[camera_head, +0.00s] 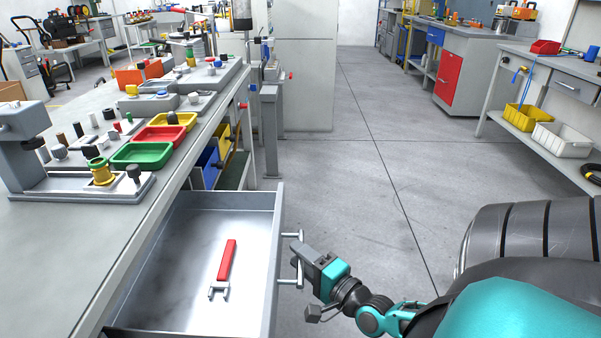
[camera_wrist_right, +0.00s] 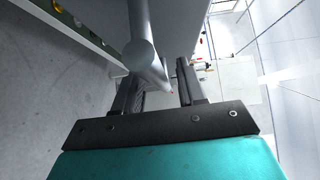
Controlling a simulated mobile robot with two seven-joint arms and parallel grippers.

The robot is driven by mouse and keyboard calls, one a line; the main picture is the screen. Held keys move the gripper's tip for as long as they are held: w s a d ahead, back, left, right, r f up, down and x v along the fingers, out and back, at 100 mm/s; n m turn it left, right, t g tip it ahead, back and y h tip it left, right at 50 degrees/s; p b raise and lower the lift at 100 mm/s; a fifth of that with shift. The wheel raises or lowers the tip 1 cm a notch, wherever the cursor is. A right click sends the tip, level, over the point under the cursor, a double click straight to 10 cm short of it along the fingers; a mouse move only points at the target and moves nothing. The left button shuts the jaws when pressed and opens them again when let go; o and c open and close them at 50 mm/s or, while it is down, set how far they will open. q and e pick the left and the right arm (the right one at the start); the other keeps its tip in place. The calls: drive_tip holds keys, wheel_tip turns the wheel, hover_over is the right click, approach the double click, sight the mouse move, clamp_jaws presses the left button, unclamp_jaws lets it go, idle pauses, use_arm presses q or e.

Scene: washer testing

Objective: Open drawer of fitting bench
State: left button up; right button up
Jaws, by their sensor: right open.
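The fitting bench (camera_head: 60,245) stands at the left, and its grey metal drawer (camera_head: 185,215) is pulled far out. A red-handled tool (camera_head: 227,260) lies inside the drawer. The drawer's bar handle (camera_head: 299,270) is on its front panel. My right gripper (camera_head: 303,250) is at the handle, with its jaws open. In the right wrist view the handle (camera_wrist_right: 141,50) shows as a grey bar running between the open fingers (camera_wrist_right: 158,82). I cannot tell if either finger touches it. My left gripper is not in view.
Green (camera_head: 143,154), red and yellow trays and small fittings cover the bench top. Bins (camera_head: 208,165) sit on a shelf beyond the drawer. The floor (camera_head: 370,190) right of the drawer is clear. Another bench (camera_head: 530,60) stands at the far right.

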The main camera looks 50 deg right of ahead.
use_arm(q)
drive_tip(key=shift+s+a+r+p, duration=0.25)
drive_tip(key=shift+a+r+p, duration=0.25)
drive_tip(key=shift+p, duration=0.65)
use_arm(e)
drive_tip(key=s+a, duration=0.1)
drive_tip(key=s, duration=1.1)
drive_tip(key=shift+s, duration=0.25)
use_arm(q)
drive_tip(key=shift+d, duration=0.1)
